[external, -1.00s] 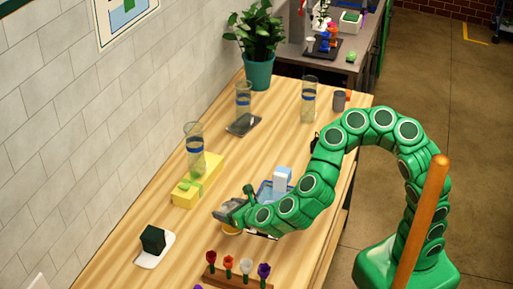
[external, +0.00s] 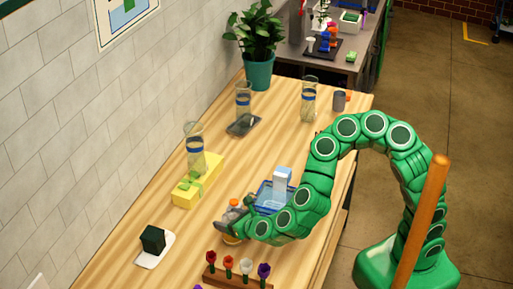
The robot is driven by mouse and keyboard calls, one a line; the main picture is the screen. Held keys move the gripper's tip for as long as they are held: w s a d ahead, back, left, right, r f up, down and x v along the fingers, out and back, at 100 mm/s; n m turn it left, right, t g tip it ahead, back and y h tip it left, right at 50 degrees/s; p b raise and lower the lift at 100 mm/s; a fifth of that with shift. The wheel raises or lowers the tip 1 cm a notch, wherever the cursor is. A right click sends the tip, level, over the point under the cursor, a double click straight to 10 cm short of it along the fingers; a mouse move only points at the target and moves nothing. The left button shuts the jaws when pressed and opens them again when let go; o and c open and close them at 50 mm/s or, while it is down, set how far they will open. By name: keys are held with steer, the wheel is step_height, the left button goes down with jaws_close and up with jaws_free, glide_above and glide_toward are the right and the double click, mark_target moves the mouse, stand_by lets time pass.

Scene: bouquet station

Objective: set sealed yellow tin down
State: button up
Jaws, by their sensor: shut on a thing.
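My gripper (external: 232,222) is low over the front middle of the wooden table, seen from behind and partly covered by my own green arm. It is shut on a small yellow tin (external: 232,239), of which only a sliver shows at the fingers. I cannot tell whether the tin's underside touches the table or whether its lid is sealed.
A blue crate (external: 265,197) with a pale carton (external: 281,183) stands right of the gripper. A flower rack (external: 236,279) is in front.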

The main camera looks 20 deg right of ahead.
steer(key=shift+f, duration=0.15)
steer(key=o, duration=1.3)
steer(key=shift+r, duration=0.2)
steer(key=shift+v, duration=6)
steer(key=shift+w, duration=0.1)
